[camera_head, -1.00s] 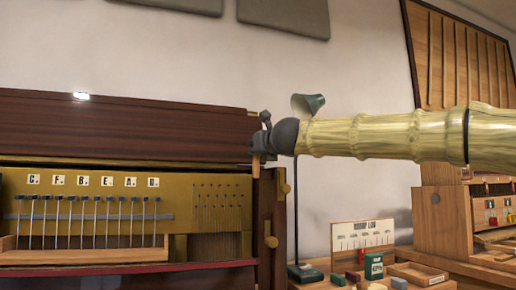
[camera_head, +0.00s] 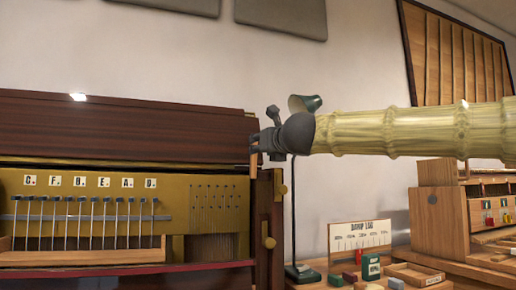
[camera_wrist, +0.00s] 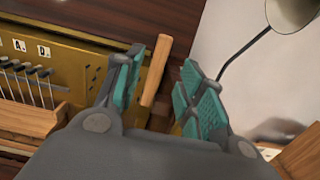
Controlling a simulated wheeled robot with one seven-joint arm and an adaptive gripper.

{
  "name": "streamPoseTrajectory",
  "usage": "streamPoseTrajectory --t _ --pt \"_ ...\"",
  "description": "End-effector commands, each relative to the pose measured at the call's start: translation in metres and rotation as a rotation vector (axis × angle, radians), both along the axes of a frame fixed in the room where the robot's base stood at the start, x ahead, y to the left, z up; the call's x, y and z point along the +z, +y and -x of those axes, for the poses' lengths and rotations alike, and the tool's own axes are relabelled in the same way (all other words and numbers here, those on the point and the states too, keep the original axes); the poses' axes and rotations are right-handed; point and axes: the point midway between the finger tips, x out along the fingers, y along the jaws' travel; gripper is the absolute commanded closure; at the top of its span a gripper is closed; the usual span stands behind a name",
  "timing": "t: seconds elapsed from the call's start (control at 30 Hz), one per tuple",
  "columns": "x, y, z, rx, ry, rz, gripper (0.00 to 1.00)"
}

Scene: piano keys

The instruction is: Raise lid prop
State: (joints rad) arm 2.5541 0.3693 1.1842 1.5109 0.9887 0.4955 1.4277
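The piano's lid (camera_head: 120,128), a dark reddish-brown panel, lies along the top of the case. The lid prop looks to be the light-brown wooden stick (camera_wrist: 157,70) at the lid's right end in the wrist view. Its end also shows below my gripper (camera_head: 262,146) in the head view. In the wrist view my gripper (camera_wrist: 158,88) is open, with teal-padded fingers. The stick stands between the fingers, nearer the left one, with a clear gap to the right one. Contact with the left finger cannot be told.
A brass-coloured panel (camera_head: 215,172) with lettered tiles and a row of pins faces forward below the lid. Small boxes and a white chart (camera_head: 359,236) sit on the bench at right.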

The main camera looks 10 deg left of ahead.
Motion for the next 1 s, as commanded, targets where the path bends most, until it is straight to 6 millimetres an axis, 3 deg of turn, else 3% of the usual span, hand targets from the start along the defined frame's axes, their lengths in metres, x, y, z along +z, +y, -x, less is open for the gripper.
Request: streamPoseTrajectory --t 0.2,0.33,1.0 --pt "-0.002 -0.017 0.029 0.000 -0.001 0.000 0.61" --pt "-0.003 -0.023 0.038 -0.001 0.000 0.000 0.61" --pt "-0.003 -0.025 0.043 -0.001 0.000 0.000 0.61"
